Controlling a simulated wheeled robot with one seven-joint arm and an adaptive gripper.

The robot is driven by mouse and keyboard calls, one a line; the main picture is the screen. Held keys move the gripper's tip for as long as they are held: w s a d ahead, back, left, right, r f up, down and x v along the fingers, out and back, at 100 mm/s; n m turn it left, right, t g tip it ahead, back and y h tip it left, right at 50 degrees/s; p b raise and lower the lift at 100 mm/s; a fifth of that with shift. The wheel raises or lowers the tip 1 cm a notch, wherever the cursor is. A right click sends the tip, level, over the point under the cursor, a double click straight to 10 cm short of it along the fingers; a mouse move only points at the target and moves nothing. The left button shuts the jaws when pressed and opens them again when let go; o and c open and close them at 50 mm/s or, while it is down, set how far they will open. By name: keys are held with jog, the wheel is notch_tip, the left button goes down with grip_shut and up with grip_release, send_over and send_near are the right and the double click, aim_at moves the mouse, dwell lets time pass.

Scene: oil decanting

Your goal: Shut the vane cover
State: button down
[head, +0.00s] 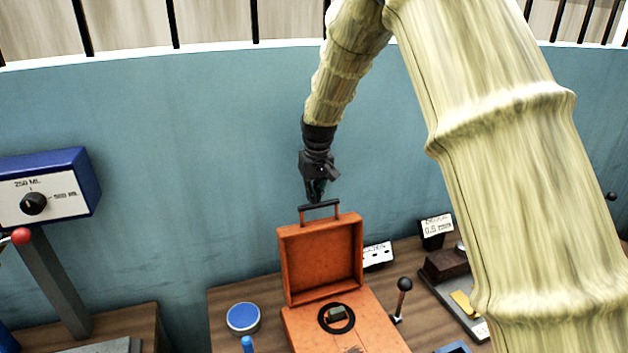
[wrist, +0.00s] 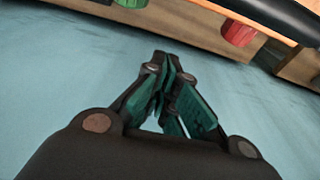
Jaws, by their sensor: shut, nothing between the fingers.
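The vane cover (head: 322,262) is an orange lid with a dark bar handle (head: 320,206) on its top edge. It stands upright, open, at the back of an orange box (head: 378,332) with a black ring (head: 350,322) on its top face. My gripper (head: 316,197) is shut and empty, pointing down just at or behind the handle; I cannot tell whether it touches. In the wrist view the closed green-padded fingers (wrist: 165,80) are in front of the blue wall, with nothing between them.
A black-knobbed lever (head: 402,290) stands right of the box, and a blue round lid (head: 243,318) lies left. A blue dial box (head: 48,188) and a red-knobbed lever (head: 45,270) are at the far left. The blue wall (head: 190,170) is behind.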

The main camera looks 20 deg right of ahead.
aim_at(319, 207)
jog(key=s+p, duration=0.1)
jog(key=s, duration=0.1)
jog(key=s+f+p, duration=0.1)
jog(key=s+p, duration=0.1)
jog(key=shift+d, duration=0.1)
dwell(0.3)
